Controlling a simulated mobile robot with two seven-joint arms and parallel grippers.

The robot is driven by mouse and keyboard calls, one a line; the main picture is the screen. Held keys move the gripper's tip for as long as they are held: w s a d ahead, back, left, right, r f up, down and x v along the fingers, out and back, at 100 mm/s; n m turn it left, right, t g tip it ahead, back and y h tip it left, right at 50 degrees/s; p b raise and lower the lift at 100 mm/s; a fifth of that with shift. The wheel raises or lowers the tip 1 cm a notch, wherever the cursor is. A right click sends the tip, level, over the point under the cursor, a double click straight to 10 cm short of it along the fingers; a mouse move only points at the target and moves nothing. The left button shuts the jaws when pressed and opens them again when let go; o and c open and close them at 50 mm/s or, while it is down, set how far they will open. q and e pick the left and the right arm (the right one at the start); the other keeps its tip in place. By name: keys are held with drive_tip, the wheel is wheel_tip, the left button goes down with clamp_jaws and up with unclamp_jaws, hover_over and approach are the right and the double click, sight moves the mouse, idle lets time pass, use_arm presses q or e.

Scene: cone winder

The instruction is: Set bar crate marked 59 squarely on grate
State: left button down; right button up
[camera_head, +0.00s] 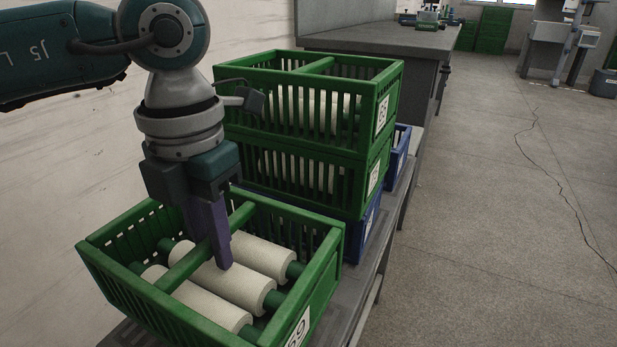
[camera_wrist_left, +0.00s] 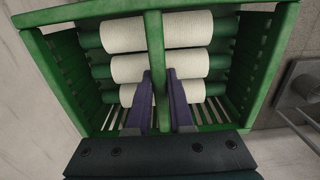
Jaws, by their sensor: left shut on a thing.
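The green bar crate marked 59 (camera_head: 325,283) is in the foreground of the head view, with white yarn cones on green cores inside. A green bar (camera_head: 181,269) spans its middle. My left gripper (camera_head: 220,262) reaches down into the crate with purple fingers. In the left wrist view, the fingers (camera_wrist_left: 160,76) are shut on the bar (camera_wrist_left: 155,45), one on each side. The dark grey grate (camera_head: 122,337) shows only in part below the crate. I cannot tell whether the crate touches it. My right gripper is not in view.
Two green crates, one on the other (camera_head: 383,82), stand close behind on a blue crate (camera_head: 368,232). Another blue crate (camera_head: 399,150) is further back. A pale wall (camera_head: 40,180) runs along the left. The floor (camera_head: 500,230) at right is clear.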

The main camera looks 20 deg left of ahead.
sight(221, 286)
use_arm(q)
drive_tip(key=shift+s+f+b, duration=0.15)
drive_tip(key=shift+f+b, duration=0.55)
drive_tip(key=shift+f, duration=0.15)
wheel_tip(221, 286, down, 4)
drive_tip(key=b, duration=0.3)
drive_tip(key=shift+f+b, duration=0.55)
drive_tip(key=shift+b, duration=0.15)
drive_tip(key=c, duration=0.9)
unclamp_jaws()
drive_tip(key=shift+o, duration=0.9)
